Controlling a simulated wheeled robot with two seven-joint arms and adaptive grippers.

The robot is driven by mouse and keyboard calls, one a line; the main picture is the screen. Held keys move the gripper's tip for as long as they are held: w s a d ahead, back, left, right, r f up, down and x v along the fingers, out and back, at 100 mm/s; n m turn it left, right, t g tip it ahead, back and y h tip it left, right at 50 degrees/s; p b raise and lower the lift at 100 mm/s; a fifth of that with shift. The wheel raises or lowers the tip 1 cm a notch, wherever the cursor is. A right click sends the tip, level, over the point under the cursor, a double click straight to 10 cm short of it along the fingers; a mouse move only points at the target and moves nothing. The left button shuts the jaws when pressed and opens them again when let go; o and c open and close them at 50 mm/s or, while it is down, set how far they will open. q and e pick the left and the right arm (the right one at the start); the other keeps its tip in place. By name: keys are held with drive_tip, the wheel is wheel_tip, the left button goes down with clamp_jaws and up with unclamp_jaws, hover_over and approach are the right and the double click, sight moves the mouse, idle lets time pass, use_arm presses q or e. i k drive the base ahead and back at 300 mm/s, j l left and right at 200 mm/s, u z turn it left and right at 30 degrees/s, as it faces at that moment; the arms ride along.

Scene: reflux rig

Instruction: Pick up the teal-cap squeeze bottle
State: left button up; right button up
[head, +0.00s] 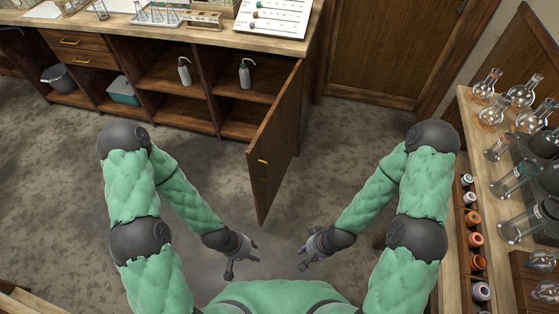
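A cabinet door (274,140) stands open toward me, to the right of the bays. A grey bin (58,78) and teal tub (123,91) sit at lower left. A bench (470,130) with glass flasks and jars lines the right. The floor between is clear.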

sight(243, 72)
drive_tip(key=i+j, duration=0.15)
drive_tip(key=j, duration=0.2)
drive_tip(key=i+j+z, duration=0.1)
drive_tip(key=i+j, duration=0.25)
drive_tip(key=j, duration=0.3)
drive_tip(key=i+j, duration=0.15)
drive_tip(key=j, duration=0.2)
drive_tip(key=i+j+z, duration=0.1)
drive_tip(key=j, duration=0.25)
drive_tip(key=i+j, duration=0.2)
drive_tip(key=j, duration=0.15)
drive_tip(key=i+z, duration=0.1)
drive_tip(key=i, duration=0.4)
drive_tip(key=i+j+z, duration=0.1)
drive_tip(key=i, duration=0.35)
drive_tip(key=i+j+z, duration=0.1)
drive_tip(key=i, duration=0.35)
drive_tip(key=j, duration=0.1)
